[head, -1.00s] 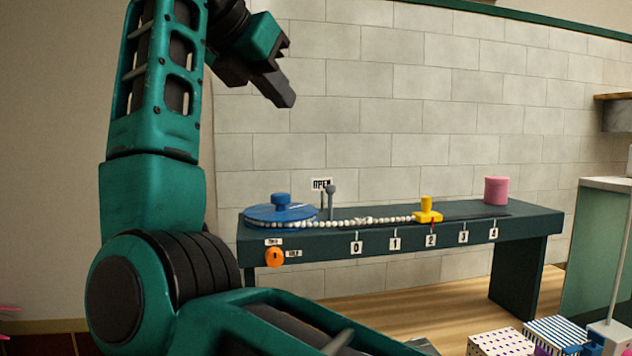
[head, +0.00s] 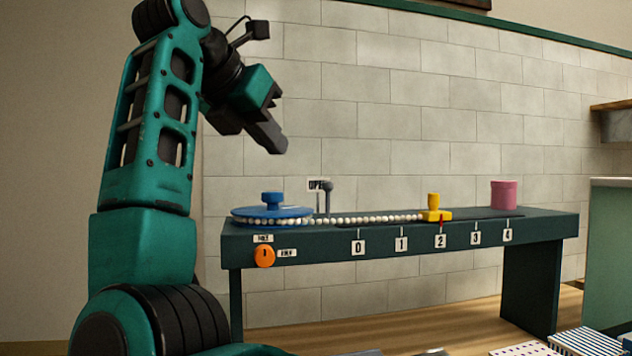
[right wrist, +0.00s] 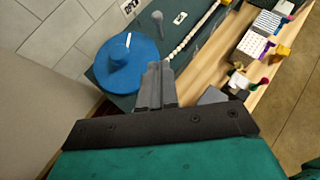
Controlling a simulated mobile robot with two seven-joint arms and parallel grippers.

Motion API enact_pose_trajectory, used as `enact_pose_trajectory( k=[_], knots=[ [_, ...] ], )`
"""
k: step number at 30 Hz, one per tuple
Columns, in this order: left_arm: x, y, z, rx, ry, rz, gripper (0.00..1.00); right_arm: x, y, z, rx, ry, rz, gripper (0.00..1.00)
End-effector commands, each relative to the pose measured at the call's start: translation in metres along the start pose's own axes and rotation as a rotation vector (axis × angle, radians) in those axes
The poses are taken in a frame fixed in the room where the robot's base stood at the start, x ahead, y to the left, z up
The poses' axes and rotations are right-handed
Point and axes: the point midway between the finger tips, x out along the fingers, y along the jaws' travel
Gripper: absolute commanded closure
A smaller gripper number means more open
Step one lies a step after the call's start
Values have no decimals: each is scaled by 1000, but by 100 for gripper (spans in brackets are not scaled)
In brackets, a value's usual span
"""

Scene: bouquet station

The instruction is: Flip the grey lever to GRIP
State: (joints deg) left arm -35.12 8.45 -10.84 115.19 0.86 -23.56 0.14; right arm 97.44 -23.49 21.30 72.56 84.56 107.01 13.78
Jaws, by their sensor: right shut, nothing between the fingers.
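My right gripper (head: 277,143) is shut and empty, in the air above and left of the lever in the head view. In the right wrist view the closed fingers (right wrist: 157,75) overlap the edge of the blue disc and do not touch the lever. My left gripper is out of view.
A blue disc (head: 250,213) with a knob sits at the bench's left end. A white bead string (head: 375,219) runs to a yellow slider (head: 433,215) near mark 2. A pink cylinder (head: 503,194) stands farther right. An orange dial (head: 264,256) is on the front.

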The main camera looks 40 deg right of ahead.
Motion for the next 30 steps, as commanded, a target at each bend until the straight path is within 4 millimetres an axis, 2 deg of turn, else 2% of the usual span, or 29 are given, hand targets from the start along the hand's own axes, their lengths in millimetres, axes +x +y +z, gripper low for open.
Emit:
enact_pose_trajectory(
  k=[5,8,21,30],
  knots=[
    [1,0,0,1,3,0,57,5,0,0,0,1,0,100],
    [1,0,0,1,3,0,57,17,0,-1,0,3,0,100],
    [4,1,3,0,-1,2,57,106,-1,1,1,0,-4,100],
    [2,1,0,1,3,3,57,133,0,18,0,-1,-1,100]
  ],
)
